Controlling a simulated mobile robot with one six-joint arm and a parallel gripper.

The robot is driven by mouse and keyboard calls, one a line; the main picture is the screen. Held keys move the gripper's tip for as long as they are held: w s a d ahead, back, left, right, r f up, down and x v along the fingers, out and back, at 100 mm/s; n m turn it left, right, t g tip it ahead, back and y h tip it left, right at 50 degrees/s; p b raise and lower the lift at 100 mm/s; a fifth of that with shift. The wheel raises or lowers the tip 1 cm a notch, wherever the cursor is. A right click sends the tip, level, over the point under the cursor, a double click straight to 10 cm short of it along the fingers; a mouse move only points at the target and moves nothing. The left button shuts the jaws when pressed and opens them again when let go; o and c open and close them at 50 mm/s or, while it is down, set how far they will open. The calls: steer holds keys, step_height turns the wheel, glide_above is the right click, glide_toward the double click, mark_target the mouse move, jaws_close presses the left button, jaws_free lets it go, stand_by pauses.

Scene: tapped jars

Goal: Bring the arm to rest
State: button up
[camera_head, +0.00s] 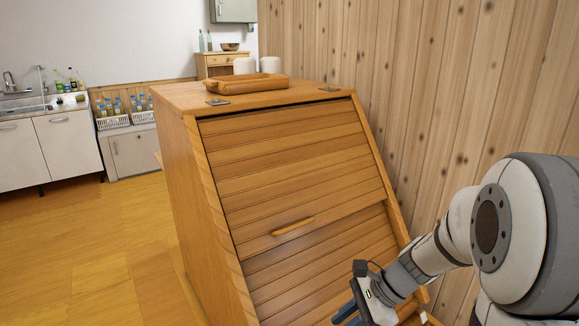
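My gripper (347,312) is at the bottom of the view, right of centre, in front of the lower slatted part of a wooden cabinet. Only part of its dark fingers shows, and the bottom edge of the picture cuts it off. I cannot tell whether it is open or shut, and I see nothing held in it. My white and grey arm comes in from the right, bent, close to the wooden wall.
The slatted wooden cabinet (290,160) has a sloped front with a small handle (293,227). A plank wall (420,90) bounds the right. Open floor (75,245) lies at left, before a sink counter (55,150).

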steer(key=s+d+r+n+t+h+p, duration=0.1)
steer(key=s+r+n+h+p, duration=0.3)
steer(key=r+n, duration=0.4)
steer(key=s+d+r+n+t+h+p, duration=0.1)
steer(key=s+d+r+n+h+p, duration=0.1)
steer(key=s+r+n+p, duration=0.3)
step_height(320, 180, up, 5)
steer(key=n+h, duration=0.1)
steer(key=n, duration=0.2)
steer(key=shift+s+d+t+h, duration=0.35)
steer(key=shift+s+t+h, duration=0.05)
